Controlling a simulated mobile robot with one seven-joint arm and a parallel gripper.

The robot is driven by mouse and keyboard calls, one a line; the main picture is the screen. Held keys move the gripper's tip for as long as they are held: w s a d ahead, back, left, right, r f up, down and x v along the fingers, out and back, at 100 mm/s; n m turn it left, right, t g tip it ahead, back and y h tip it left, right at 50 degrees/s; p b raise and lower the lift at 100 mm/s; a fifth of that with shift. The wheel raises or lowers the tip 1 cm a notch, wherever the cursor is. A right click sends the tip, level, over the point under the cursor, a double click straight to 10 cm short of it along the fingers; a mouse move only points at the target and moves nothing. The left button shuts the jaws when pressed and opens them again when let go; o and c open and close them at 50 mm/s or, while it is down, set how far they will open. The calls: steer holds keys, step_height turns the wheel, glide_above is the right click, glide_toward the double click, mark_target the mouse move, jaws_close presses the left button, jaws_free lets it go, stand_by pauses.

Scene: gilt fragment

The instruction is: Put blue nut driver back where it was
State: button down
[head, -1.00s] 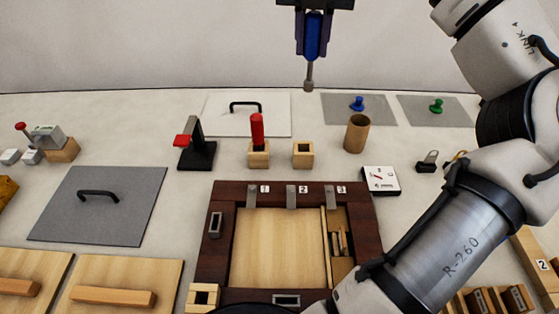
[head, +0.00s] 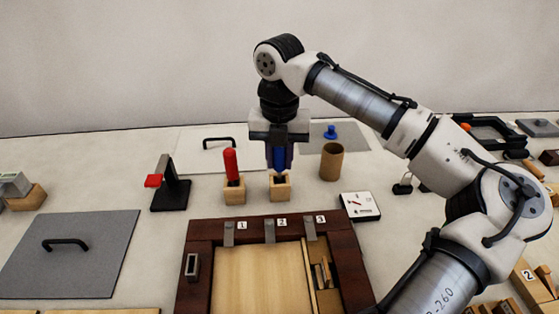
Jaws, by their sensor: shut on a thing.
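The blue nut driver (head: 279,158) is upright between the fingers of my gripper (head: 279,163). My gripper is shut on its blue handle and points straight down. The driver's lower end is at the small square wooden holder (head: 280,188), and the handle's bottom appears at the holder's top. The shaft is hidden, apparently inside the holder. I cannot tell whether the driver is fully seated. A red-handled tool (head: 230,163) stands in a matching wooden holder (head: 235,195) just to the left.
A cork-coloured cup (head: 331,163) stands close on the right. A black stand with a red lever (head: 174,187) is at left. A dark wooden frame (head: 190,290) lies in front, and a white gauge box (head: 359,206) is at right. A white panel (head: 190,147) lies behind.

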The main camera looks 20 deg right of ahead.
steer(key=shift+f, duration=0.65)
steer(key=shift+f, duration=0.2)
steer(key=c, duration=1.2)
jaws_free()
steer(key=shift+r, duration=0.1)
step_height(320, 180, up, 12)
steer(key=shift+r, duration=0.1)
